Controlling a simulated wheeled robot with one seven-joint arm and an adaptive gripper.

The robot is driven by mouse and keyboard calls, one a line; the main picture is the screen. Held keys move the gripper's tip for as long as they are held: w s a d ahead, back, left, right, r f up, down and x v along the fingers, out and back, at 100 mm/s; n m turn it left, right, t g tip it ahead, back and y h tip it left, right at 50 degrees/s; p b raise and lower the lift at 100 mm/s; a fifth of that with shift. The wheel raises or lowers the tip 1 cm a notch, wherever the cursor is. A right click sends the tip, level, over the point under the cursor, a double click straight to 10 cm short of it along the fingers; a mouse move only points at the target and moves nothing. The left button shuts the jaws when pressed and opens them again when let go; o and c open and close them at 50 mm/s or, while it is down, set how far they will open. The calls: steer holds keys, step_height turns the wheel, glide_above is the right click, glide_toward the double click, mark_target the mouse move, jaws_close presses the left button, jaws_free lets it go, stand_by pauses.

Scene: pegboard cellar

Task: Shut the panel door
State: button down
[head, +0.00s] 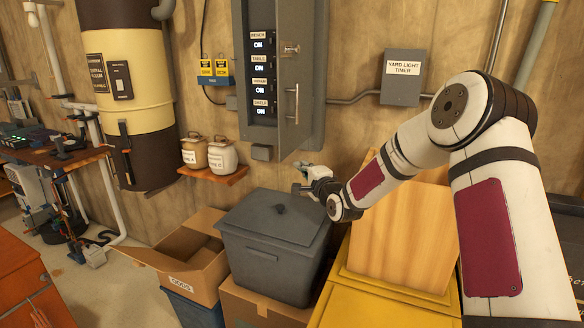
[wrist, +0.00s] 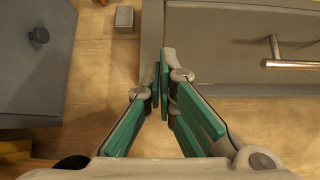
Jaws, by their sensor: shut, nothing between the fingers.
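The grey panel door (head: 290,80) stands open on the right side of the panel box (head: 239,60), with a bar handle (head: 297,104) on its face. Inside the box is a column of breaker switches (head: 259,85) marked ON. My gripper (head: 300,177) is below the door's lower edge, pointing left, with its fingers closed and empty. In the wrist view, the shut green-padded fingers (wrist: 164,85) overlap the lower left part of the grey door (wrist: 210,50), and its handle (wrist: 290,62) is to the right. I cannot tell whether they touch the door.
A dark grey lidded bin (head: 270,250) stands on a box below my gripper. Two jars (head: 222,157) sit on a small shelf at the left. An open cardboard box (head: 180,255) is beside the bin. A wooden board (head: 400,235) leans under my arm.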

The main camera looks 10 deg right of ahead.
steer(key=shift+w+a, duration=0.4)
steer(key=shift+a, duration=0.35)
steer(key=shift+w+a, duration=0.4)
steer(key=shift+a, duration=0.3)
steer(key=shift+a, duration=0.1)
